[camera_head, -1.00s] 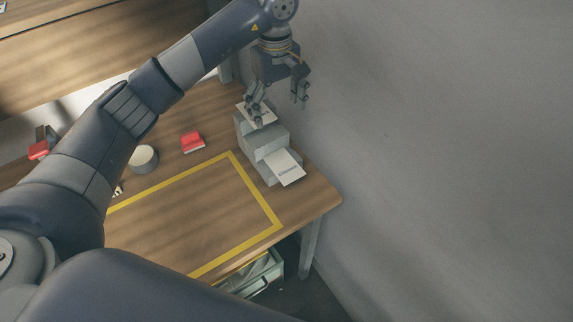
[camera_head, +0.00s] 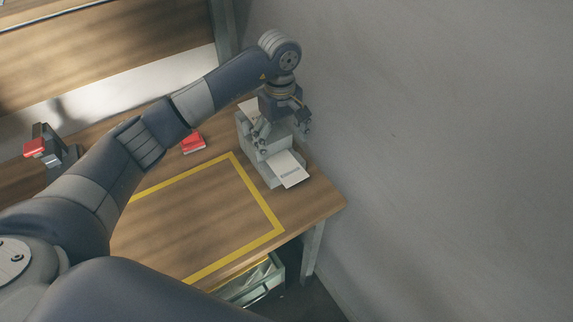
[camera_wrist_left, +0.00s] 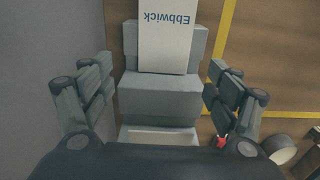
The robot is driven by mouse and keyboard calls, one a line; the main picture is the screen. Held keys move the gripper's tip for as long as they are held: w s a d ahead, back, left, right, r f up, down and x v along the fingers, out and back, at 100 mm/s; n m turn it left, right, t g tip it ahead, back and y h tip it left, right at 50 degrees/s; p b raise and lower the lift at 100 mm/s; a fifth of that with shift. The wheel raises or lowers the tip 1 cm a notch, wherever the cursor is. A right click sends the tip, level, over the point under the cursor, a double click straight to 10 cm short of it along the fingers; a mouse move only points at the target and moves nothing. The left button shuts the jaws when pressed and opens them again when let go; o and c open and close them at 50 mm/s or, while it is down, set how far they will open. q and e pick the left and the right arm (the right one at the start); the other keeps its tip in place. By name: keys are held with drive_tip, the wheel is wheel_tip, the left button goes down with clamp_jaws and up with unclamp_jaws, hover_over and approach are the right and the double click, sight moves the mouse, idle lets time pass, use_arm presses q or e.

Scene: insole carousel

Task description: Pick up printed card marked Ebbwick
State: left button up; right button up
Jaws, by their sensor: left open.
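The printed card marked Ebbwick (camera_head: 291,169) lies on the front tray of the grey printer (camera_head: 250,150) near the table's right end. In the left wrist view the card (camera_wrist_left: 168,35) is white with its blue name upside down. My left gripper (camera_head: 284,140) is open and empty above the printer, pointing down, just behind the card. In the left wrist view its fingers (camera_wrist_left: 158,98) stand apart on both sides of the printer body, with the card further up the picture. My right gripper is not in view.
A grey wall stands close on the right. Yellow tape (camera_head: 262,202) marks a bare rectangle on the table. A red object (camera_head: 193,143) lies left of the printer. A white roll (camera_wrist_left: 279,148) shows in the wrist view. A box-like container (camera_head: 252,286) is below the table edge.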

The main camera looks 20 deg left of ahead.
sight(280, 160)
use_arm(q)
drive_tip(key=f, duration=0.1)
drive_tip(key=f+p, duration=0.2)
drive_tip(key=f, duration=0.1)
drive_tip(key=shift+s+a, duration=0.1)
drive_tip(key=shift+s, duration=0.15)
drive_tip(key=shift+f, duration=0.25)
drive_tip(key=shift+f+b, duration=0.3)
drive_tip(key=shift+b, duration=0.25)
drive_tip(key=c, duration=0.8)
